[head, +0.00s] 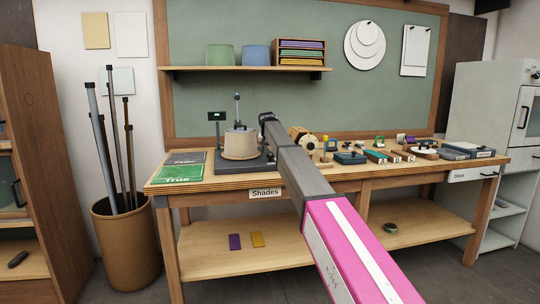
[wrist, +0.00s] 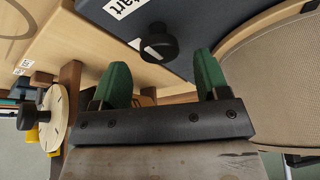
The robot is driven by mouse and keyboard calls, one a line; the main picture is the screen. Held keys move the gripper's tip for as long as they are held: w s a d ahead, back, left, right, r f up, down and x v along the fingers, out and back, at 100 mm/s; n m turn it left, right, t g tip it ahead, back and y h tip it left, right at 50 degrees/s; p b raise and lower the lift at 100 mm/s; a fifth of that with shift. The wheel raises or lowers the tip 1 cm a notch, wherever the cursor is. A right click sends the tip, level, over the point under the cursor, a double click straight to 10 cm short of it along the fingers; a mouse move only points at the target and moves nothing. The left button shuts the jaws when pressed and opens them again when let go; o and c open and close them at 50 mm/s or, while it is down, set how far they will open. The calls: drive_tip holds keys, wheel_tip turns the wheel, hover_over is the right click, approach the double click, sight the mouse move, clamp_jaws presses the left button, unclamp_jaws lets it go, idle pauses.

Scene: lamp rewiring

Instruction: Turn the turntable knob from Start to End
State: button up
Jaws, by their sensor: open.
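The turntable shows in the head view as a dark base (head: 206,171) on the workbench, with a beige lampshade (head: 240,146) on it. In the wrist view its dark base (wrist: 215,22) carries a white label (wrist: 125,7) whose visible letters read "tart". The round black knob (wrist: 158,42) stands at the base's edge, near that label. My gripper (wrist: 162,75) is open, with its two green fingers apart and nothing between them. The knob appears just beyond the fingertips, roughly between them in the picture. I cannot tell the exact gap. In the head view my arm hides the fingers.
The beige shade (wrist: 290,75) is close on the right in the wrist view. A pale wooden disc (wrist: 56,118) with a black knob stands at the left.

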drive_tip(key=shift+x, duration=1.3)
drive_tip(key=shift+c, duration=0.3)
drive_tip(key=c, duration=0.8)
drive_tip(key=shift+c, duration=0.2)
